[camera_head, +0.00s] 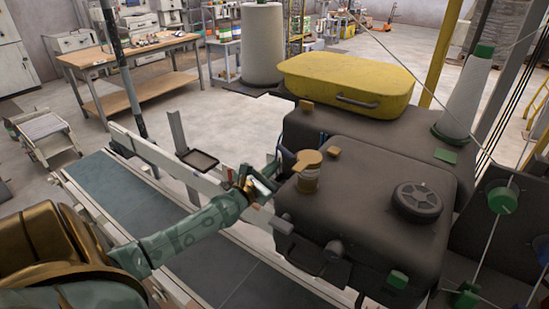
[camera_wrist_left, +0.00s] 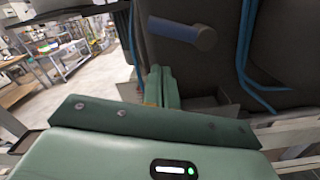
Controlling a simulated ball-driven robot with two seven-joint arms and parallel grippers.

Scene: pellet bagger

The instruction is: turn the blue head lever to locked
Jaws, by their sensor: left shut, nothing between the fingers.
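The blue head lever (camera_wrist_left: 173,28) shows in the left wrist view, near the top middle. It points left from a grey round hub (camera_wrist_left: 205,38) on the dark machine's side and looks nearly level. My left gripper (camera_wrist_left: 160,85) is shut and empty, with its green fingers below the lever and apart from it in that picture. In the head view my left gripper (camera_head: 268,180) is at the left side of the dark bagger head (camera_head: 365,200). I cannot make out the lever for certain in the head view. My right gripper is not in view.
A conveyor (camera_head: 245,275) with pale side rails runs beneath my left arm. A small dark tray (camera_head: 197,159) stands by the rail. Blue hoses (camera_wrist_left: 247,70) hang right of the lever. A yellow case (camera_head: 345,82) lies on the machine behind. Open floor lies to the left.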

